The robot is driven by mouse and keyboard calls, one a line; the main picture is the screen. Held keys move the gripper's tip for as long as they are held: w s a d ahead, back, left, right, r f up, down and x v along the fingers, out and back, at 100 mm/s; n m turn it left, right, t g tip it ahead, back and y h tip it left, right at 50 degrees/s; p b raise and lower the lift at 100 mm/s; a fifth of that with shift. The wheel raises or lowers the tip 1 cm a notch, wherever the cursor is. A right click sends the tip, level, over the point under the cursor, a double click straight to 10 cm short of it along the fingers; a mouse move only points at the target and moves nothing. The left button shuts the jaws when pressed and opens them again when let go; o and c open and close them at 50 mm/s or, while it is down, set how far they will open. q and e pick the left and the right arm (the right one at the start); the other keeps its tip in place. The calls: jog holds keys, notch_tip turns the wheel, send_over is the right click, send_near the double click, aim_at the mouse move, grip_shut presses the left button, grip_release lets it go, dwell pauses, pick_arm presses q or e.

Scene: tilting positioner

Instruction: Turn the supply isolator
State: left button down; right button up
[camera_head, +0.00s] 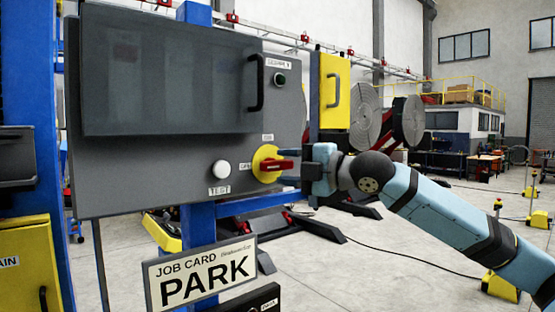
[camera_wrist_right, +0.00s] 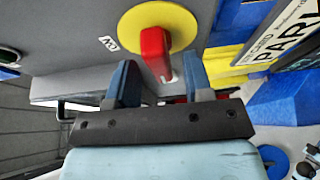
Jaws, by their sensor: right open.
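The supply isolator is a red handle (camera_head: 279,165) on a round yellow plate (camera_head: 262,154), low on the right side of the grey control panel. In the head view the handle lies about level, its end towards my gripper. My right gripper (camera_head: 306,170) is just right of the handle. In the right wrist view my right gripper (camera_wrist_right: 160,76) is open, and the end of the red handle (camera_wrist_right: 155,52) shows between its two blue fingertips. I cannot tell whether the fingers touch it. The yellow plate (camera_wrist_right: 180,27) is behind. My left gripper is not in view.
The grey panel (camera_head: 140,170) carries a white button (camera_head: 221,169) labelled TEST left of the isolator and a black pull handle (camera_head: 257,83). A PARK job card (camera_head: 200,276) hangs below. A yellow box (camera_head: 335,92) stands right of the panel, above my gripper.

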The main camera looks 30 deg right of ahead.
jog(key=shift+x, duration=1)
jog(key=shift+w+a, duration=0.15)
jog(key=shift+w, duration=0.05)
jog(key=shift+c, duration=0.5)
jog(key=c, duration=0.7)
jog(key=shift+o, duration=0.2)
